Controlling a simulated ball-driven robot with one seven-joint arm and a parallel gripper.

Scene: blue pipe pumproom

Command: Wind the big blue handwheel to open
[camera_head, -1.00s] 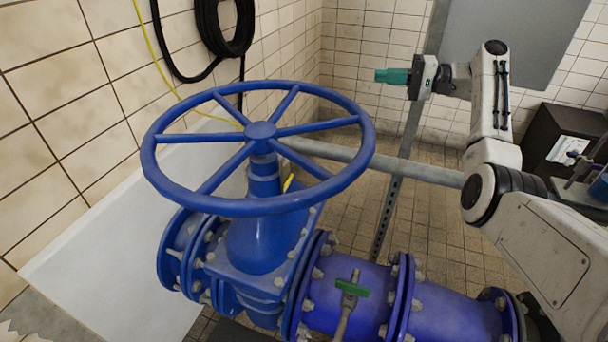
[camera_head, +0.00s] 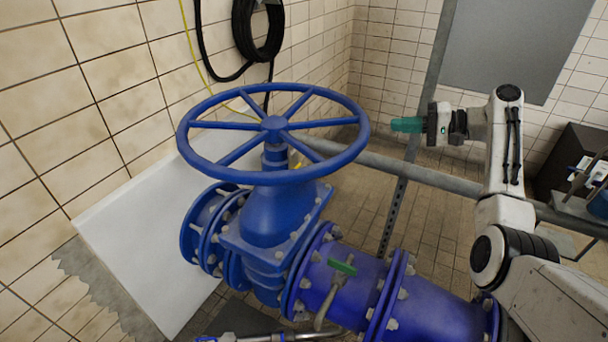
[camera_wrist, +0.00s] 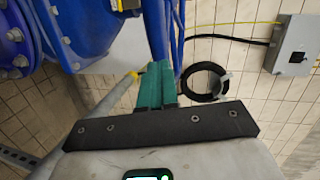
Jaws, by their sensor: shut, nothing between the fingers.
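The big blue handwheel (camera_head: 350,154) lies roughly level on top of the blue gate valve (camera_head: 268,215), left of centre in the head view. It has several spokes running to a central hub. My gripper (camera_head: 394,125) has green fingers that point left, at about the wheel's height and to the right of its rim. A gap shows between fingertips and rim in the head view. In the wrist view the green fingers (camera_wrist: 158,70) are together and empty. Blue wheel parts (camera_wrist: 157,32) show just beyond the tips there; I cannot tell the exact distance.
A grey horizontal pipe (camera_head: 420,172) and an upright strut (camera_head: 405,185) stand behind the valve. Black hose (camera_head: 258,35) hangs on the tiled wall. A grey box (camera_wrist: 297,45) shows in the wrist view.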

